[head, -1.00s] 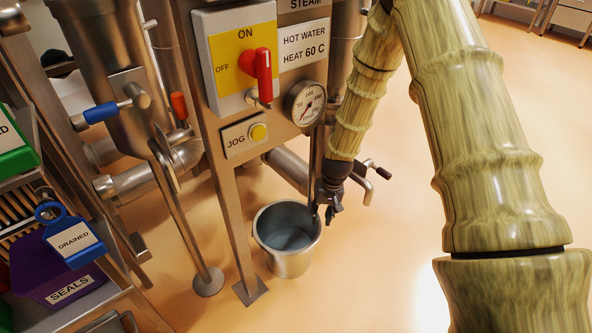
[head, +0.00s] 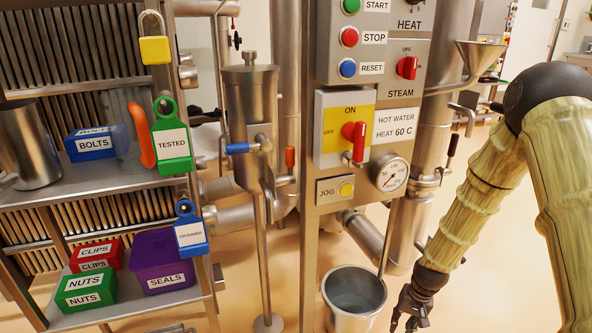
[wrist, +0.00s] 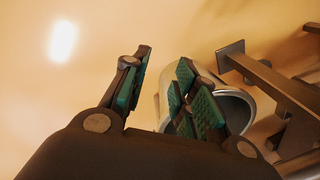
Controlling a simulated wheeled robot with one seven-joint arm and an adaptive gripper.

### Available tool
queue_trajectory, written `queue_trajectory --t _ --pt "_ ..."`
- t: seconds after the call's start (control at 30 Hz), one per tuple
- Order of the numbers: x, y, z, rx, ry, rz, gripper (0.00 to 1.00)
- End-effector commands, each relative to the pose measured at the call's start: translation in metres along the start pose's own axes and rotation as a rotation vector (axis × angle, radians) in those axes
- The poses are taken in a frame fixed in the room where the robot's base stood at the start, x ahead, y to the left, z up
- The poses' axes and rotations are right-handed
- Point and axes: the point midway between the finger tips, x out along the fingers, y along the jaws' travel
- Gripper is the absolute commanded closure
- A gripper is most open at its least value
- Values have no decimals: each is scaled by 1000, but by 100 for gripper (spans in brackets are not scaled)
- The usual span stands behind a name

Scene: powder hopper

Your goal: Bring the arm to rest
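My arm hangs down at the right of the head view, with my gripper (head: 408,312) low beside the metal bucket (head: 354,296). In the wrist view my gripper (wrist: 165,88) has its green-padded fingers spread apart, with nothing between them. The bucket (wrist: 238,98) lies behind the right finger in that view. In the head view the bucket stands upright under the panel, just left of the gripper. Whether gripper and bucket touch cannot be told.
A control panel (head: 335,238) carries a red-handled switch (head: 354,133), a gauge (head: 389,172) and buttons. At left a shelf (head: 140,303) holds labelled bins, including a purple one (head: 166,262). Open floor (head: 500,290) lies right of the bucket.

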Motion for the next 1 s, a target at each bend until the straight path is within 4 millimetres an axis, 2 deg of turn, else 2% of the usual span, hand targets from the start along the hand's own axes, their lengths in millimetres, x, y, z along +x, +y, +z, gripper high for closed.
queue_trajectory --t 0.07,0.27,0.57,0.67,0.77,0.8,0.9,1.0 --pt "0 0 0 -1 0 0 72" --pt "22 3 31 -29 -3 28 72" --pt "56 15 93 -81 -4 73 72" --pt "69 21 126 -110 -7 91 72" --pt "82 30 170 -146 -12 110 72" --pt "86 34 191 -165 -13 117 72" --pt "92 41 236 -207 -15 127 72" --pt "93 46 271 -240 -17 130 72"
